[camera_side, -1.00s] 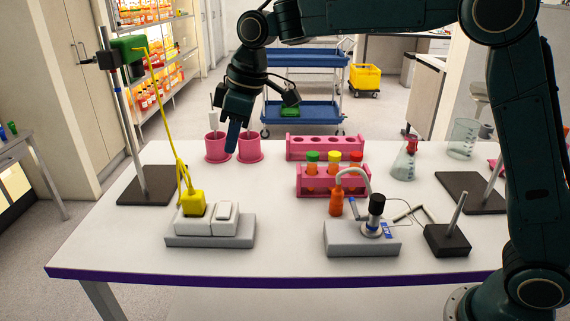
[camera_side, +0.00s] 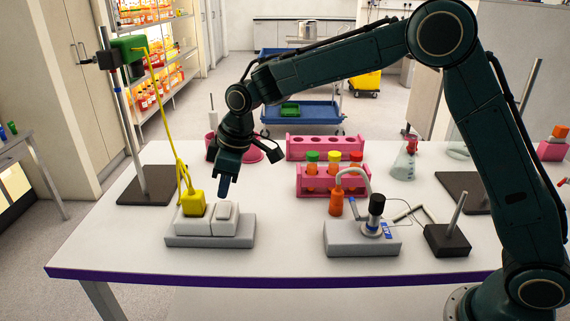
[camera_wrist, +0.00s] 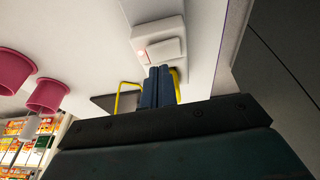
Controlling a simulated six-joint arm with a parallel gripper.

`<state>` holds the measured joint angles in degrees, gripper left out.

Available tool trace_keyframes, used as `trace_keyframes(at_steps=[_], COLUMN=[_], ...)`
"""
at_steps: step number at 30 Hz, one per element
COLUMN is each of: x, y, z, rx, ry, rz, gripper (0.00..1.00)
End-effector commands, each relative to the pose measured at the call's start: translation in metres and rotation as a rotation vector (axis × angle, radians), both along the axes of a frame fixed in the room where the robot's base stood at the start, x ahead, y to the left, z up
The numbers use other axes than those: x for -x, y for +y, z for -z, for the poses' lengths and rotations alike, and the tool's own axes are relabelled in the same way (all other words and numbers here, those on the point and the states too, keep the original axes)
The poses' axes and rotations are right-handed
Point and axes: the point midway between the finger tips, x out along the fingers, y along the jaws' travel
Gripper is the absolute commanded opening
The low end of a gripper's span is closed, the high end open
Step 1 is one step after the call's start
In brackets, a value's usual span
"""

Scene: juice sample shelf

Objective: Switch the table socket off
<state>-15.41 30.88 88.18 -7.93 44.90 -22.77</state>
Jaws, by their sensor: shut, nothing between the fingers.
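The table socket is a white unit on a grey base (camera_side: 210,241). A yellow plug (camera_side: 193,207) with a yellow cord sits in its left part. A white rocker switch (camera_side: 224,213) is on its right part. My gripper (camera_side: 223,192) points down with its dark blue fingers shut and empty, just above the rocker in the side view; I cannot tell if they touch it. In the wrist view the shut fingers (camera_wrist: 158,72) cover part of the socket (camera_wrist: 158,22), and a small reddish mark shows on it. The plug is mostly hidden there.
Pink cups (camera_side: 250,152) stand behind my gripper, and a stand with a dark base (camera_side: 150,186) is at the left. A pink tube rack (camera_side: 312,190) and a grey device (camera_side: 350,240) are to the right. The table front (camera_side: 130,255) is clear.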

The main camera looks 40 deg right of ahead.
Motion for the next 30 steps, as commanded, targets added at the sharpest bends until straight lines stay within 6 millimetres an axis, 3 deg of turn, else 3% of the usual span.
trace_keyframes(at_steps=[7, 30], x=[-0.002, -0.004], y=[-0.002, -0.005], z=[0.020, 0.029], rx=[0.000, 0.000], ry=[0.001, 0.000], rz=[0.000, 0.000], gripper=[0.00, 0.00])
